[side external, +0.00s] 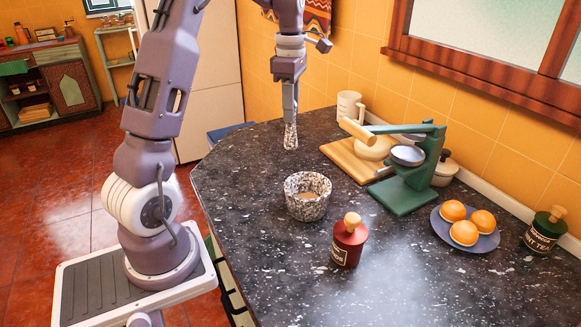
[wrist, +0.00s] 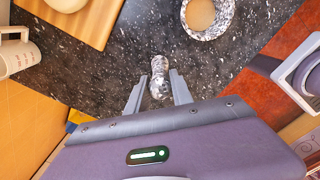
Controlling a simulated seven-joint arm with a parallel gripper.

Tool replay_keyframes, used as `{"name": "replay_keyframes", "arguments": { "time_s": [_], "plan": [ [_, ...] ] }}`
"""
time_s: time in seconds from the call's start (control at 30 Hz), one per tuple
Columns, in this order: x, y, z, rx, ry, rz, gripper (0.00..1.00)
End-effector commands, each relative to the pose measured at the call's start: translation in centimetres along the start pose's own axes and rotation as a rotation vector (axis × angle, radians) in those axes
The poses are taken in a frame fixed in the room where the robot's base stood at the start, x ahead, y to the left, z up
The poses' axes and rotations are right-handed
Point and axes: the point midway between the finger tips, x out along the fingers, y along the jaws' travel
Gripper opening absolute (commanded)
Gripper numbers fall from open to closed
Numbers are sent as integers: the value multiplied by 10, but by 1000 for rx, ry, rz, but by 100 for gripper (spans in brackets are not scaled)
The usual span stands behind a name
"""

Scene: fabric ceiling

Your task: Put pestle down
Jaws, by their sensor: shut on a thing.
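The speckled grey-white pestle (side external: 290,134) hangs upright below my gripper (side external: 290,112), close above or touching the dark countertop; I cannot tell which. In the wrist view the pestle (wrist: 159,76) sits between the two fingers of my gripper (wrist: 159,88), which is shut on it. The speckled mortar (side external: 307,205) stands on the counter, nearer the camera than the pestle and apart from it, with something beige inside. The mortar also shows in the wrist view (wrist: 229,34) at the top, partly cut off.
A wooden board (side external: 344,158), a green citrus press (side external: 405,195) and a white mug (side external: 348,104) stand to the right of the pestle. A red bottle (side external: 348,243) and a plate of oranges (side external: 488,236) are nearer the camera. The counter (side external: 255,160) around the pestle is clear.

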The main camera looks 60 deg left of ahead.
Motion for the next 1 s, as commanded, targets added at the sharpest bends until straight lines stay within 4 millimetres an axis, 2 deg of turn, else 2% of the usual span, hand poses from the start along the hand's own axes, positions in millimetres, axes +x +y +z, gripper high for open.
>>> {"name": "replay_keyframes", "arguments": {
  "time_s": [0.1, 0.4, 0.77, 0.8, 0.9, 1.0],
  "plan": [
    [30, -1, 0, 0, 0, -6, 0],
    [81, -1, 0, 2, 0, -3, 0],
    [87, -1, 0, 2, 0, 0, 0],
    [88, -1, 0, 2, 0, -1, 29],
    [87, -1, 0, 2, 0, 0, 49],
    [87, -1, 0, 2, 0, 0, 49]
  ]
}}
